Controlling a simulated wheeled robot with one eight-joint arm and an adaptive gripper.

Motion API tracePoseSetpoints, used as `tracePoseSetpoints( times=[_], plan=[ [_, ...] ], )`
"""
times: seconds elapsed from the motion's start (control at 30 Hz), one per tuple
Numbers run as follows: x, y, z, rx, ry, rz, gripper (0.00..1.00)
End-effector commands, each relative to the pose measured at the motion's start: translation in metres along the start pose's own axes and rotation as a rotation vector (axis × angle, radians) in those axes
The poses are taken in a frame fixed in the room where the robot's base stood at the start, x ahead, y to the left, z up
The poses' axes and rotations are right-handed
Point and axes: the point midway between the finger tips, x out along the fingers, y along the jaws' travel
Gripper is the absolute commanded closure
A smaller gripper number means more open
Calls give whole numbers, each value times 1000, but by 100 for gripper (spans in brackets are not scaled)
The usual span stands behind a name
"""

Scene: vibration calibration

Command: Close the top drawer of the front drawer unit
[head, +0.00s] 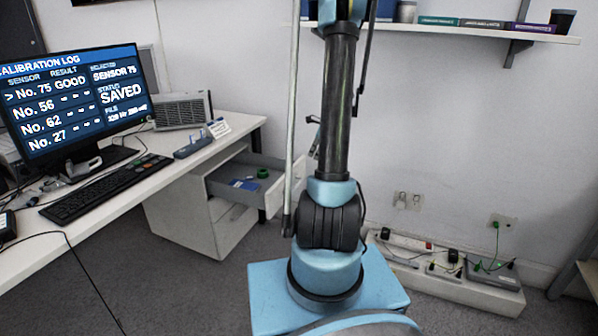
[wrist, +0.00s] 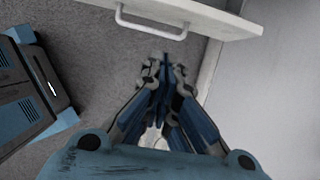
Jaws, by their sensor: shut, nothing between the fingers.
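The white drawer unit (head: 187,222) stands under the desk in the head view. Its top drawer (head: 228,196) is pulled out, with a green roll (head: 263,173) and a blue item (head: 243,185) inside. The drawer's front panel (head: 274,197) is partly hidden behind my arm. In the wrist view the white front panel (wrist: 222,24) crosses the top, with its pale bar handle (wrist: 150,29). My gripper (wrist: 163,62) is shut and empty, its tips pointing toward the panel, a little below its edge in the picture. I cannot tell whether they touch.
The desk (head: 130,190) holds a monitor (head: 75,95) and a keyboard (head: 105,188). A low white ledge (head: 450,287) with power strips and cables runs along the wall at right. A shelf (head: 450,30) hangs above. Grey carpet (head: 200,290) is open in front of the unit.

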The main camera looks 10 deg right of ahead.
Motion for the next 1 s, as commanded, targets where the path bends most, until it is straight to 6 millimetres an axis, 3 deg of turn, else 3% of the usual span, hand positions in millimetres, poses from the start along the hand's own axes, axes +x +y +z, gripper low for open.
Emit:
tracePoseSetpoints(
  times=[0.27,0.93,1.0],
  plan=[
    [16,-6,-3,34,-5,1,100],
    [105,-6,-2,32,-5,1,100],
    [110,-6,8,29,-5,2,100]
  ],
)
